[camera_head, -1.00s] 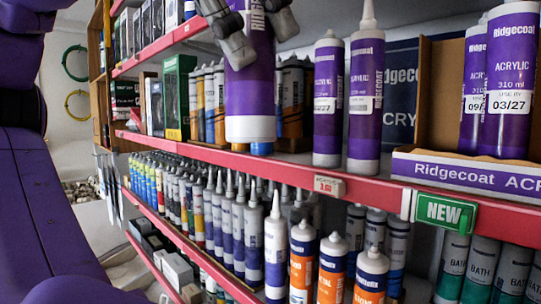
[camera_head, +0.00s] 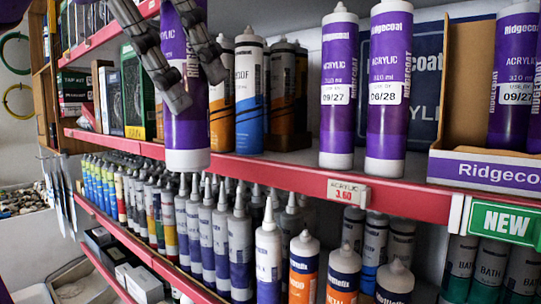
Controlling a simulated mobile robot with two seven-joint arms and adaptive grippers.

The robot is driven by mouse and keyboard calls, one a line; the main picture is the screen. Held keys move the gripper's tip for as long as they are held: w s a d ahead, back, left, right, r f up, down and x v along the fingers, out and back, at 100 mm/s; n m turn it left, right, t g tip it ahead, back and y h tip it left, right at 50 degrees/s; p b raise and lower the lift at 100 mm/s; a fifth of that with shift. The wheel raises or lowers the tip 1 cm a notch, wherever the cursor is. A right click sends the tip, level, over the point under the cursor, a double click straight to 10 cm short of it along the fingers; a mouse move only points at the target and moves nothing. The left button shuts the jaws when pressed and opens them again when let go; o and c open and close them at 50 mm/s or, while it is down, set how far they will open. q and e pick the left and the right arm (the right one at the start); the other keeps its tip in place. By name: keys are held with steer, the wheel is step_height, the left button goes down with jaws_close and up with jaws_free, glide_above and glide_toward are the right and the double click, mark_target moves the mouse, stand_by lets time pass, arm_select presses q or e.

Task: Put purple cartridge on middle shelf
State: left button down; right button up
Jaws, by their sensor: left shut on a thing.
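My left gripper (camera_head: 197,86) comes down from the top and is shut on a purple cartridge (camera_head: 186,132) with a white base. The cartridge is upright; its top is cut off by the picture's edge. Its base overlaps the red front edge of the middle shelf (camera_head: 262,172); I cannot tell whether it touches the shelf. Two similar purple acrylic cartridges stand on this shelf to the right, one marked 09/27 (camera_head: 340,120) and one marked 06/28 (camera_head: 387,125). My right gripper is not in view.
Orange and blue cartridges (camera_head: 249,95) stand close behind the held one. A Ridgecoat display box (camera_head: 480,172) with more purple cartridges is at the right. The lower shelf holds many nozzled tubes (camera_head: 240,240). A price tag (camera_head: 347,191) hangs on the middle shelf's edge.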

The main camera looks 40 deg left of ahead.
arm_select(q)
steer(key=w+f, duration=0.1)
steer(key=w, duration=1.7)
steer(key=shift+a+f, duration=0.2)
steer(key=shift+f, duration=0.1)
steer(key=c, duration=1.1)
jaws_free()
